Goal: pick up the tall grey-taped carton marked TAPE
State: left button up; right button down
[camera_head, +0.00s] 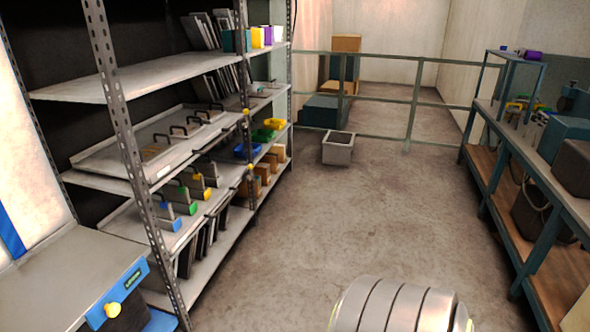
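I cannot make out a carton with a readable TAPE mark or grey tape. Several small brown cartons (263,175) stand on a lower shelf at the right end of the rack. A tan carton (346,43) sits high on a stack behind the railing at the back. Any lettering on these is too small to read. Neither of my grippers is in view.
A metal rack (108,75) with trays and dies fills the left. A grey open bin (338,148) stands on the floor before the railing (412,100). A workbench (520,150) lines the right. A banded silver cylinder (395,308) is at the bottom. The middle floor is clear.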

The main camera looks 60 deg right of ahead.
aim_at(263, 168)
jog(key=l+z, duration=0.25)
jog(key=l, duration=0.15)
jog(key=i+l+z, duration=0.2)
jog(key=l, duration=0.15)
jog(key=l+z, duration=0.25)
jog(key=l, duration=0.15)
jog(key=i+l+z, duration=0.25)
jog(key=k+l, duration=0.05)
jog(key=l, duration=0.05)
